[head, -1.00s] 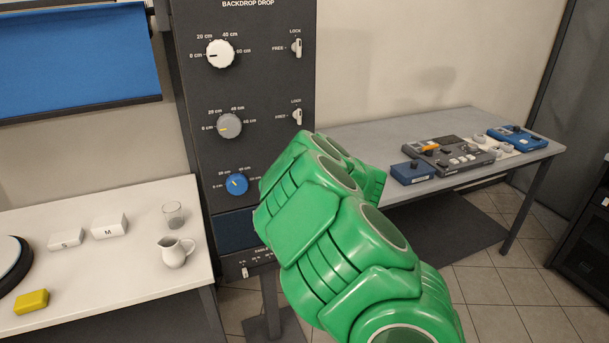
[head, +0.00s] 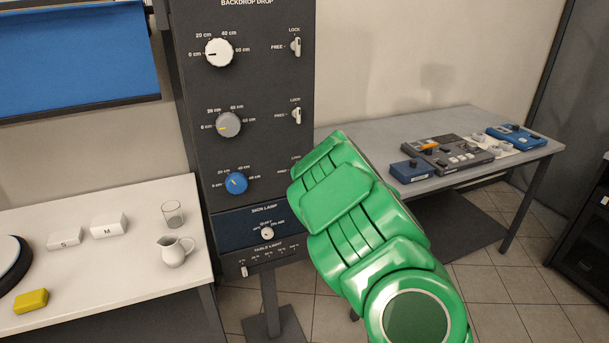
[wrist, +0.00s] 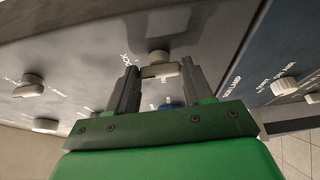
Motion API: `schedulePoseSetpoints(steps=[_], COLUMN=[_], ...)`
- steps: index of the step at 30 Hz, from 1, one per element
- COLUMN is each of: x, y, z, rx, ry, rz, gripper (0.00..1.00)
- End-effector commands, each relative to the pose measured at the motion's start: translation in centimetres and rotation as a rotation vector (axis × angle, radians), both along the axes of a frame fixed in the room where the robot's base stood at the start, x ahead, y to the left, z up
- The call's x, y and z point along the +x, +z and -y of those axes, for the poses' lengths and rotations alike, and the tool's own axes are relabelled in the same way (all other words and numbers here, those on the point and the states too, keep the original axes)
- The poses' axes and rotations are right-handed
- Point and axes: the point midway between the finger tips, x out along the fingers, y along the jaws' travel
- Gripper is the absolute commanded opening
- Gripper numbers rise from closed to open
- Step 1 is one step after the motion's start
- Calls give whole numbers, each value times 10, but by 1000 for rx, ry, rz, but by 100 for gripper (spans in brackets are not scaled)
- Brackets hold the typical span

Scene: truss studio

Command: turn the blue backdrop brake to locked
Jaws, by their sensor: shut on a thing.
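The blue row's brake is a small pale lever (wrist: 160,68) in the wrist view, between the two fingers of my gripper (wrist: 160,82). The gripper is shut on it, at the dark panel's face.
Above are a white knob (head: 219,53) and a grey knob (head: 228,124), each with a white brake lever (head: 296,47) to its right. Below sits the lamp dial (head: 267,233). A side table (head: 440,124) with consoles is right; a white table (head: 120,265) with cups is left.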

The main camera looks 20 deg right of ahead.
Motion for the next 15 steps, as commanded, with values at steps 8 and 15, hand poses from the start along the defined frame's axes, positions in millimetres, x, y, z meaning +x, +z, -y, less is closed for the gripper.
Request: schedulePoseSetpoints(steps=[8,15], x=[0,0], y=[-2,-2], z=[-2,-2], rx=[44,47], ry=[4,3], rz=[-5,-5], gripper=[20,21])
